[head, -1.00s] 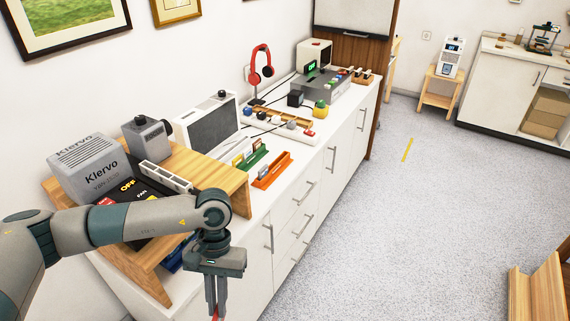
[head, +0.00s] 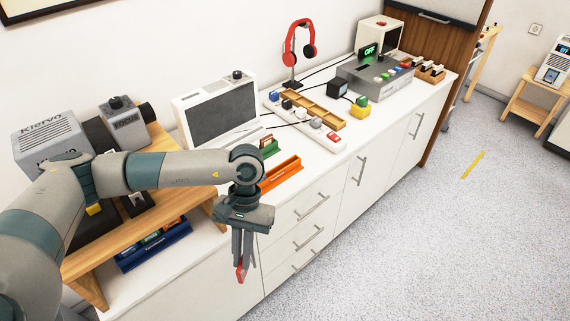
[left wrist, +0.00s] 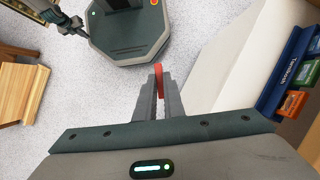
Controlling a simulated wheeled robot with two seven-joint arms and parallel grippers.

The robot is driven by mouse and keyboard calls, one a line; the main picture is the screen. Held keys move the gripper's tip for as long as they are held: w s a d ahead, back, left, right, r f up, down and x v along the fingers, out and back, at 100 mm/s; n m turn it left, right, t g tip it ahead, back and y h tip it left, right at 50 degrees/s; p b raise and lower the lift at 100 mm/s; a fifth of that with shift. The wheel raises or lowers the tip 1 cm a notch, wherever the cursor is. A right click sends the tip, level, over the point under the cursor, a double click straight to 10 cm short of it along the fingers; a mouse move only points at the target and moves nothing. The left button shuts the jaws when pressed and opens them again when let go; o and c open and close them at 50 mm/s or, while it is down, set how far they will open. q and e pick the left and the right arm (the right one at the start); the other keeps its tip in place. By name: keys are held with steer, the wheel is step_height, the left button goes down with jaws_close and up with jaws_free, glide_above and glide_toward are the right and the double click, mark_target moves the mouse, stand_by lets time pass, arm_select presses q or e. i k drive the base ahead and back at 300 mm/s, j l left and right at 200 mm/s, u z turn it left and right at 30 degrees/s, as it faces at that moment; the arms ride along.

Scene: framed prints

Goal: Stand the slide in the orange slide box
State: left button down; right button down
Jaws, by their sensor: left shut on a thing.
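My left gripper (head: 243,262) points down in front of the white cabinet, beyond the counter's front edge in the head view. It is shut on a thin red slide (head: 240,274), which sticks out at the fingertips. The slide also shows in the left wrist view (left wrist: 158,80), edge-on between the fingers. The orange slide box (head: 283,173) lies on the white counter, behind and right of the gripper. My arm hides its near left end. Part of my right arm (left wrist: 62,18) shows at the top left of the left wrist view, its fingers unclear.
A green slide box (head: 269,148) sits just behind the orange one. A blue box (head: 155,244) stands under the wooden stand (head: 90,266) at left. A white-framed screen (head: 222,115) is behind, and a long white switch strip (head: 314,127) to the right. The floor is open.

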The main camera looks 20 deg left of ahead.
mark_target(286, 170)
steer(key=i+l+u, duration=0.1)
steer(key=i+l, duration=0.45)
steer(key=l, duration=0.25)
steer(key=i+l+u, duration=0.15)
steer(key=i+l, duration=0.15)
steer(key=l, duration=0.1)
